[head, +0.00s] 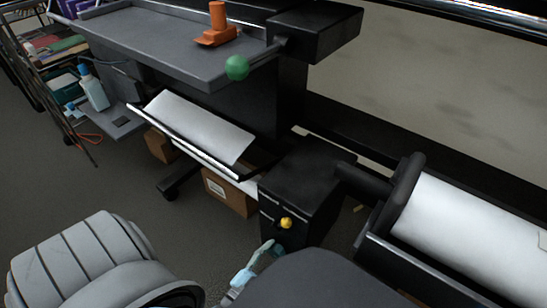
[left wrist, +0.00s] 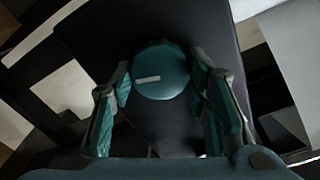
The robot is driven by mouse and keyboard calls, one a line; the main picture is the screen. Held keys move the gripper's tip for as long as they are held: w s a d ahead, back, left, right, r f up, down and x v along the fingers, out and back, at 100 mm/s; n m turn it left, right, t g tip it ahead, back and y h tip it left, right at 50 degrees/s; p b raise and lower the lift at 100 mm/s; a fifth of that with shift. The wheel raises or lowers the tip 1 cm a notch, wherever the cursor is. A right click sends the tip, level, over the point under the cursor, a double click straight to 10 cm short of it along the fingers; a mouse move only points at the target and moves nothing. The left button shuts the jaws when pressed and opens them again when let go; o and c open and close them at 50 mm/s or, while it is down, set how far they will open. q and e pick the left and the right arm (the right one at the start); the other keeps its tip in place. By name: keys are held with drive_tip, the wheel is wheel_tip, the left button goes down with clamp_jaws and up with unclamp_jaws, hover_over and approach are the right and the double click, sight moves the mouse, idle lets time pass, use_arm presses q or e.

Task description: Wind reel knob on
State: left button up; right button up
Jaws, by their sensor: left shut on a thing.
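The reel knob (left wrist: 161,68) is a round teal disc with a white mark on its face, in the upper middle of the left wrist view. My left gripper (left wrist: 160,85) has one finger on each side of it and is shut on it. In the head view my left gripper (head: 264,258) is small and pale blue, low in the middle, at the lower front of a black box (head: 300,180). The knob's contact there is too small to make out. My right gripper is not in view.
A yellow knob (head: 286,223) sits on the black box, just above my left gripper. A white film roll (head: 470,235) lies at the right.

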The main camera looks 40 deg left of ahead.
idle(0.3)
use_arm(q)
drive_tip(key=o, duration=1.1)
drive_tip(key=shift+o, duration=0.2)
drive_tip(key=shift+s, duration=0.1)
drive_tip(key=s, duration=1.2)
drive_tip(key=shift+d, duration=0.2)
drive_tip(key=shift+w, duration=0.1)
